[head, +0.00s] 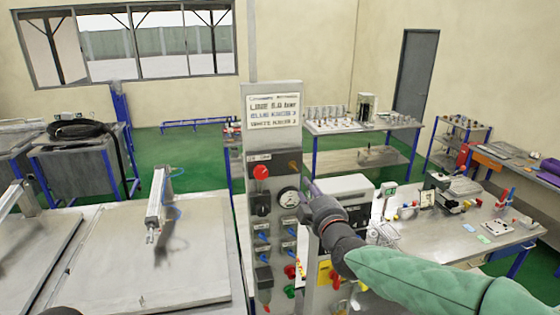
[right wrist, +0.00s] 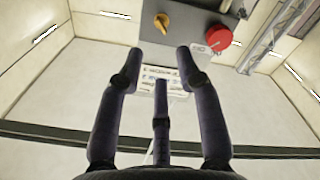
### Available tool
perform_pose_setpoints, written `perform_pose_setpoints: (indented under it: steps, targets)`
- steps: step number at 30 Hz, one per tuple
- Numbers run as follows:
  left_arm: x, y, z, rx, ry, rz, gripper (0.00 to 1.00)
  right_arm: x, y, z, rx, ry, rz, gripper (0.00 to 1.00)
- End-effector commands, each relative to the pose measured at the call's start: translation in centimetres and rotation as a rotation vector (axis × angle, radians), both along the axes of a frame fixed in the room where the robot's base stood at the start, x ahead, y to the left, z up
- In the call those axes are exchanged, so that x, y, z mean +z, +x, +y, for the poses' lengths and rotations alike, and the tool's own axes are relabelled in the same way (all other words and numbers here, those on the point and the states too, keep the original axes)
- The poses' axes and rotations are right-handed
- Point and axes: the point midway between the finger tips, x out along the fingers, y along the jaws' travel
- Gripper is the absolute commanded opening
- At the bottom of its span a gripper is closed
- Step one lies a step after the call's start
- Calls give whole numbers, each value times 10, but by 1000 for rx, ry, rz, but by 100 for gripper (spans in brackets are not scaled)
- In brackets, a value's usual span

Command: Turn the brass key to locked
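The brass key (head: 293,165) is on the upper right of the grey control panel (head: 242,215), to the right of a red mushroom button (head: 261,172). In the right wrist view the brass key (right wrist: 162,22) shows near the top, with the red button (right wrist: 218,38) to its right. My right gripper (head: 309,190) is in front of the panel's right edge, just below the key. In the wrist view its fingers (right wrist: 160,62) are spread, with nothing between them, and their tips are apart from the key. I cannot tell which position the key marks.
A pressure gauge (head: 289,198), a black knob (head: 262,206) and several blue valves sit below the key. A sign (head: 273,110) stands above. A bench with a pneumatic cylinder (head: 156,200) is at the left; a cluttered table (head: 465,245) is at the right.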

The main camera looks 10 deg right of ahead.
Motion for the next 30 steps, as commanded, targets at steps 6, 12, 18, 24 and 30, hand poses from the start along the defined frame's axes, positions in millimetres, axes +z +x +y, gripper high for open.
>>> perform_pose_setpoints:
  steps: [6,12,18,24,30]
  targets:
    - [4,0,0,0,0,1,0,6,11,0,-1,-8,-7,36]
    - [12,0,0,0,0,0,0,6,40,1,-1,-7,-6,36]
    - [21,0,0,0,0,0,0,6,70,2,-1,-6,-6,36]
    - [28,0,0,0,0,0,0,6,93,2,-2,-5,-7,36]
    - [32,0,0,0,0,0,0,5,105,3,-1,-6,-7,36]
